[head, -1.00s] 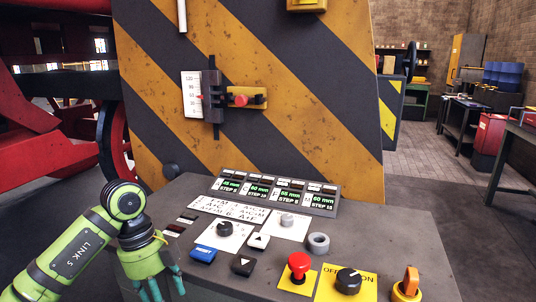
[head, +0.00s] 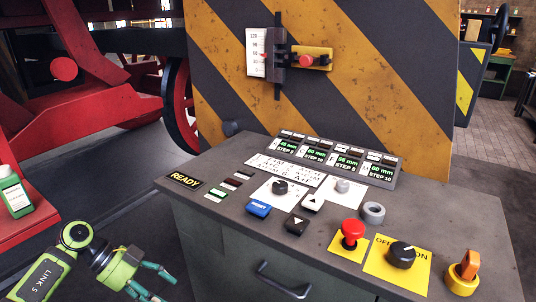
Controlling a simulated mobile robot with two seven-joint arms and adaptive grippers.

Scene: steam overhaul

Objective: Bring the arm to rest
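My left arm comes in at the lower left of the head view, green, with its gripper (head: 148,287) low in front of the control desk's left side. Its teal fingers are spread apart with nothing between them. The gripper is clear of the desk top (head: 440,205). My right gripper does not show.
The desk carries a red mushroom button (head: 352,231), a black OFF/ON knob (head: 402,254), an orange switch (head: 464,273), a blue RESET button (head: 258,209) and a READY plate (head: 185,180). A green bottle (head: 14,192) stands on a red ledge at the left.

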